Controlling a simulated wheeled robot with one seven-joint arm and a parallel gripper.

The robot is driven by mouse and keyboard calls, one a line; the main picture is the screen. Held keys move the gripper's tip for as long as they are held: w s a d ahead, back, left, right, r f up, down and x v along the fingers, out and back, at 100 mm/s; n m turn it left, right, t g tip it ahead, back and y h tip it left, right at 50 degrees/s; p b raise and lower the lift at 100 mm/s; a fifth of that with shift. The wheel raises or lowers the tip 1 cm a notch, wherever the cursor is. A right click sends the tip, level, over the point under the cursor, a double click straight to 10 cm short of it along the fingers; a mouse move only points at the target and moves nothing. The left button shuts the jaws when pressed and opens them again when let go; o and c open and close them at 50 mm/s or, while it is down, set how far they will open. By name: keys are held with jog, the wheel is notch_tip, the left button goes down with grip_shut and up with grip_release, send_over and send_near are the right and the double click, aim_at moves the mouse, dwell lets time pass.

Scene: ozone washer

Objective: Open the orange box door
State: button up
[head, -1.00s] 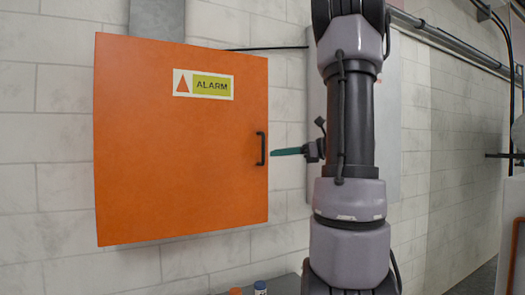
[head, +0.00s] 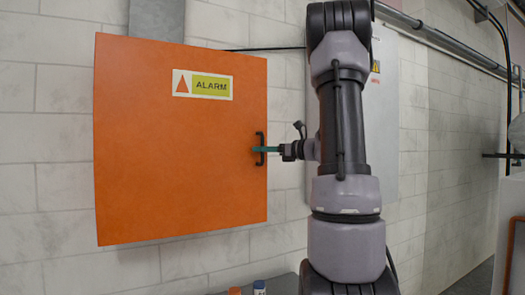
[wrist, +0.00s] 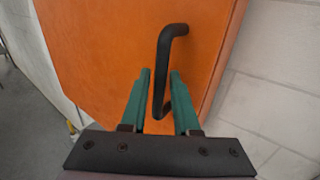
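The orange box door (head: 180,150) is a large flat panel on the wall with an "ALARM" label (head: 202,85) near its top. It looks shut. Its black bar handle (head: 261,136) is at the right edge. My gripper (head: 257,149) reaches the handle from the right in the head view. In the wrist view, the green fingers of my gripper (wrist: 160,76) are apart, one on each side of the handle (wrist: 163,70). A gap shows between the handle and the right finger; contact with the left finger is unclear. The orange door (wrist: 110,50) fills the area behind.
A grey panel (head: 385,120) is on the wall behind my arm. A pipe (head: 440,40) runs along the upper right wall. Small bottles (head: 259,288) stand below the box at the bottom edge.

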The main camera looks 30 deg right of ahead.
grip_shut()
dwell(1.5)
